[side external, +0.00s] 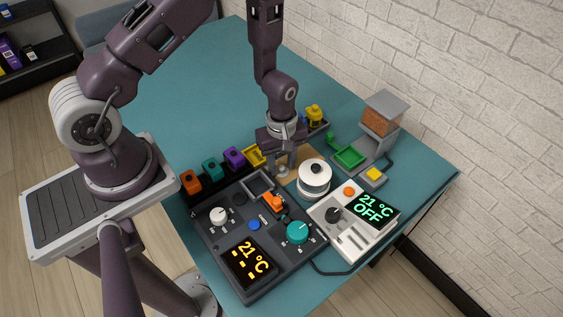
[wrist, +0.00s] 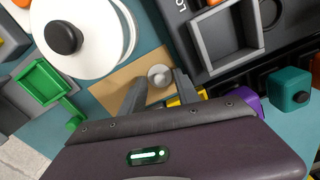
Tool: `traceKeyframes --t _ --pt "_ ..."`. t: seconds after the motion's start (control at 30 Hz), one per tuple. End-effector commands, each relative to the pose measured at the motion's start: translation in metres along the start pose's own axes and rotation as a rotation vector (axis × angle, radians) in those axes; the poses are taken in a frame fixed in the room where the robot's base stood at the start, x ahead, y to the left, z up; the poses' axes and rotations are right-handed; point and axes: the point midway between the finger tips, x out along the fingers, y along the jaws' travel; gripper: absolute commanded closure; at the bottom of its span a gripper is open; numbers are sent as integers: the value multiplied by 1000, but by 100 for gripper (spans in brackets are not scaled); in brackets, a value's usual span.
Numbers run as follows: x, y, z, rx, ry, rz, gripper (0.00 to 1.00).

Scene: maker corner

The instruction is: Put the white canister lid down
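The white lid (side external: 314,170) with a black knob sits on top of the round white canister (side external: 315,189), right of my gripper. In the wrist view the lid (wrist: 88,22) is a broad white disc at the upper left, and a second white rim shows beside it. My gripper (side external: 284,168) points down left of the canister, apart from the lid. Its fingers are spread in the wrist view (wrist: 161,82), with a small pale round knob (wrist: 160,75) seen between their tips over a tan board (wrist: 115,92). I cannot tell whether they touch the knob.
A dark control panel (side external: 210,245) and a light panel (side external: 350,245) stand in front. A green tray (side external: 349,157) and a grey dispenser (side external: 381,120) are to the right. Orange, teal and purple blocks line the left. The teal table (side external: 200,100) is clear at the back.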

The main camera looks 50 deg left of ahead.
Motion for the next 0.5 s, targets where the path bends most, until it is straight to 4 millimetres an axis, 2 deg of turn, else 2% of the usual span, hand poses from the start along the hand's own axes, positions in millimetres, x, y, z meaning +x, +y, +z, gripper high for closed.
traceKeyframes --t 0.13,0.23,0.5 --pt "-4 0 0 0 1 2 62" --pt "-17 1 0 1 1 3 62" --pt "-83 2 0 2 3 7 62"
